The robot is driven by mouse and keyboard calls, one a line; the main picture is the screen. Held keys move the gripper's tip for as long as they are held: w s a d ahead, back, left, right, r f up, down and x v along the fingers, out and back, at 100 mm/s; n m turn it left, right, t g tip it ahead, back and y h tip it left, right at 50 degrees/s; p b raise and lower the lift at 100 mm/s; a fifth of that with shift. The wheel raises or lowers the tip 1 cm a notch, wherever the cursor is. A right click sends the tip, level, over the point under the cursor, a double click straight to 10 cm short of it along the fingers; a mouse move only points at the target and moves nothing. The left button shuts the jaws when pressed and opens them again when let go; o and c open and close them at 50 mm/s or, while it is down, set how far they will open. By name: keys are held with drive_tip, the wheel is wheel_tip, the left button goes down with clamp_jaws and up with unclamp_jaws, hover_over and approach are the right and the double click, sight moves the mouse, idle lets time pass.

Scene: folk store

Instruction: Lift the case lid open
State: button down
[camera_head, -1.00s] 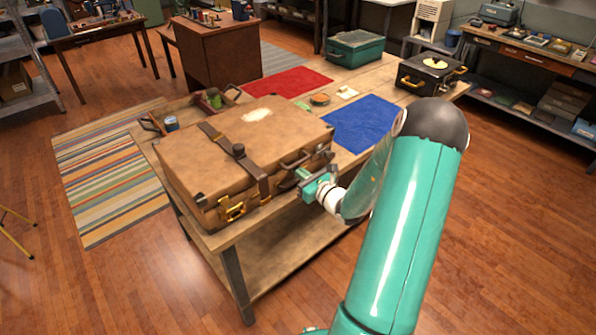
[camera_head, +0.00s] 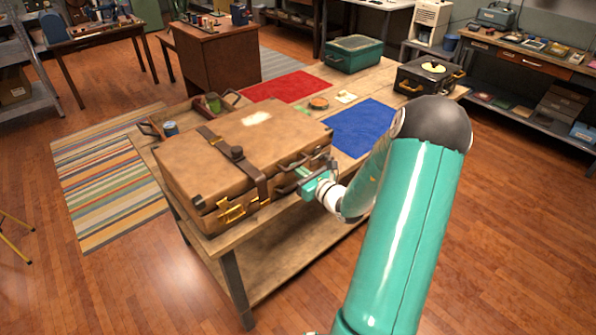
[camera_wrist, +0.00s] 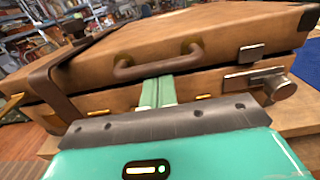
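A brown leather case (camera_head: 185,160) lies on a wooden table, with a dark strap (camera_head: 238,158) over its lid. In the wrist view, the lid (camera_wrist: 220,35) stands a little apart from the lower case body (camera_wrist: 235,82), with a dark narrow gap between them. A curved brown handle (camera_wrist: 160,65) is on the lid's front face. My gripper (camera_wrist: 157,92) is just below the handle at this gap, its two pale green fingers close together. Whether the fingertips touch the lid is unclear. In the head view, my gripper (camera_head: 312,183) is at the case's right front side.
A metal latch (camera_wrist: 265,80) sits right of my fingers. Floor in front is clear.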

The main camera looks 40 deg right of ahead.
drive_tip(key=shift+r, duration=0.1)
drive_tip(key=shift+w+r, duration=0.1)
drive_tip(key=shift+r, duration=1.15)
drive_tip(key=shift+w+r, duration=0.1)
drive_tip(key=shift+r, duration=1.2)
drive_tip(key=shift+w+r, duration=0.2)
drive_tip(key=shift+r, duration=1.05)
